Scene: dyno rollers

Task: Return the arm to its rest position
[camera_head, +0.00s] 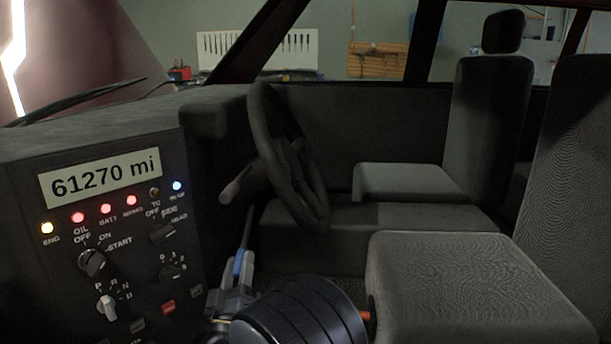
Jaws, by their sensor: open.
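My gripper (240,268) is low in the middle of the head view, pointing away from me into the footwell. I see it from behind, with grey parts and a blue strip on a finger. The sight between the fingertips is partly blocked, but the jaws are open and no object shows in them. A black ribbed part of my arm (300,315) fills the bottom centre and hides some of the gripper. The gripper is just right of the dashboard panel (130,235) and below the steering wheel (290,165); I cannot tell whether it touches anything.
The panel has a lit mileage display (105,178), several lit lamps, an ignition knob (92,262) and a gear selector (107,306). A near seat (470,285) stands close right of my arm. A far seat (405,182) is behind the wheel. A stalk (238,187) juts out near the wheel.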

